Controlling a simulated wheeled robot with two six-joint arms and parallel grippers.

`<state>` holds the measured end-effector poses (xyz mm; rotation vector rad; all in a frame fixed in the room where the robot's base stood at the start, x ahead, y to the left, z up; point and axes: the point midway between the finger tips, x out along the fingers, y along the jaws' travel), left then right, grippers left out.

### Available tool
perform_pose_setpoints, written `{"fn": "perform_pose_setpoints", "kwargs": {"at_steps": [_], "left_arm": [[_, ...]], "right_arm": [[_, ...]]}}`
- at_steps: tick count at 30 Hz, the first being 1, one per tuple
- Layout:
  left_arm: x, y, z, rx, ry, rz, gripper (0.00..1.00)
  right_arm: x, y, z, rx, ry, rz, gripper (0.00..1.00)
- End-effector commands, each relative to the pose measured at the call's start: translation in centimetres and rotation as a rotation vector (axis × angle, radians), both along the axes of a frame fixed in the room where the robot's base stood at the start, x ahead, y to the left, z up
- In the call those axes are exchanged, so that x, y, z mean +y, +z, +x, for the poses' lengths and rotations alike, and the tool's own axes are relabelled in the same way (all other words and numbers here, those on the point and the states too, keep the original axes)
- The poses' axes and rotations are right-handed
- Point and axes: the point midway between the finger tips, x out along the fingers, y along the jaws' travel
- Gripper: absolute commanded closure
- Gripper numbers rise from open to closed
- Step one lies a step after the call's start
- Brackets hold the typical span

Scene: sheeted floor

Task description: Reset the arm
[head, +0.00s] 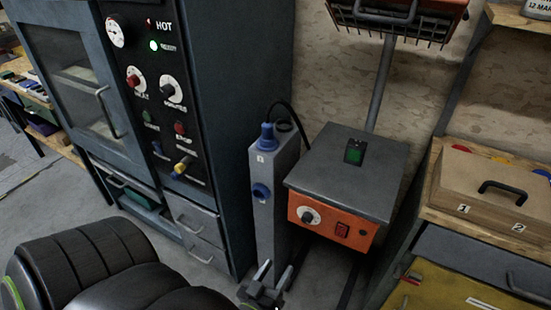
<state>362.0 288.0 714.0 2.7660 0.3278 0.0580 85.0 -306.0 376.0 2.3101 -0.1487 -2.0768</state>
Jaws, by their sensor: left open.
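My left arm (110,270), dark and ribbed, comes in at the lower left. My left gripper (270,273) is at the bottom edge, left of centre. Its two fingers point up and stand apart, with nothing seen between them. It is in front of the foot of a grey upright box with blue knobs (275,190); I cannot tell whether they touch. My right gripper and right arm are not in view.
A dark oven cabinet (235,120) with dials stands at the left. A grey and orange control box (350,175) on a pole is right of centre. A wooden case (490,190) sits on a bench at the right. Grey floor (40,200) is clear at the left.

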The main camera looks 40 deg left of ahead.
Motion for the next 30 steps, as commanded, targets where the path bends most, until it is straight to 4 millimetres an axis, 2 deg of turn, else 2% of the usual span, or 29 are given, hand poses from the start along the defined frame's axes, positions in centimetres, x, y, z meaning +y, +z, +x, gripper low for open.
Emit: {"fn": "perform_pose_setpoints", "kwargs": {"at_steps": [13,15,17,20,23,24,27,30], "left_arm": [[0.0,-0.1,0.0,0.002,-0.001,0.001,0.48],[-0.1,-0.8,-0.1,0.024,-0.005,0.002,0.48],[-0.2,-2.3,-0.2,0.071,-0.017,0.008,0.48],[-0.5,-7.0,-1.2,0.217,-0.051,0.024,0.48],[-0.8,-13.5,-3.5,0.429,-0.101,0.048,0.48],[-0.9,-16.0,-4.7,0.519,-0.122,0.058,0.48],[-0.8,-22.0,-8.7,0.747,-0.176,0.085,0.48],[-0.3,-26.8,-13.6,0.970,-0.227,0.109,0.48]], "right_arm": [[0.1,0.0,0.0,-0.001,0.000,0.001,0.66],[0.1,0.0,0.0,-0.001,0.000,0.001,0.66],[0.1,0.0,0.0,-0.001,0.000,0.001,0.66],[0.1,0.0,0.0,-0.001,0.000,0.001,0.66],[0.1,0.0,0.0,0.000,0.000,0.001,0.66],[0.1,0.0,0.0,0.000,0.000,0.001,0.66],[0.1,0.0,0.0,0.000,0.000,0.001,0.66],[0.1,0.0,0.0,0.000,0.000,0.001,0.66]]}}
